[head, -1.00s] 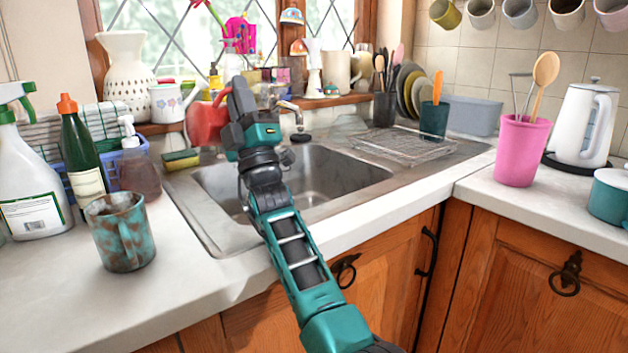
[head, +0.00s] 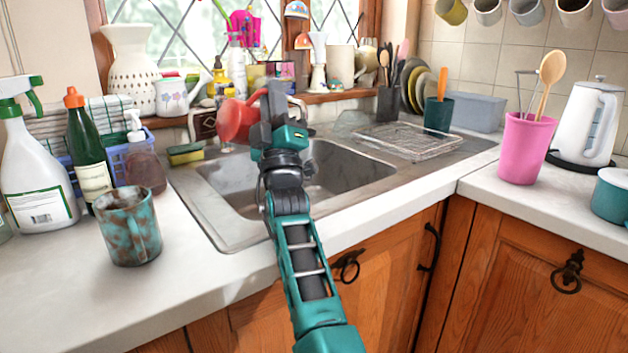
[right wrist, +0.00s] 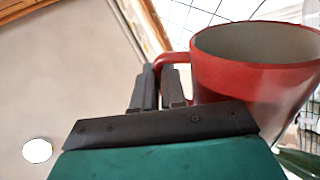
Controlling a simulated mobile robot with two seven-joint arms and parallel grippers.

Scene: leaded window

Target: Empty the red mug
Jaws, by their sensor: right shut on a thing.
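The red mug (head: 236,119) is held above the back left part of the sink (head: 300,180) in the head view. It looks tilted there, but I cannot tell by how much. My right gripper (head: 270,100) is beside it on the right and partly covers it. In the right wrist view the mug (right wrist: 255,80) shows its pale inside, with no contents visible in the part I see. The right gripper's fingers (right wrist: 158,88) are shut on its handle. My left gripper is not in view.
A sponge (head: 186,154) lies on the sink's left edge. A stained mug (head: 129,226), a spray bottle (head: 38,165) and a green bottle (head: 88,150) stand on the left counter. A wire rack (head: 410,140) lies right of the sink. The front counter strip is clear.

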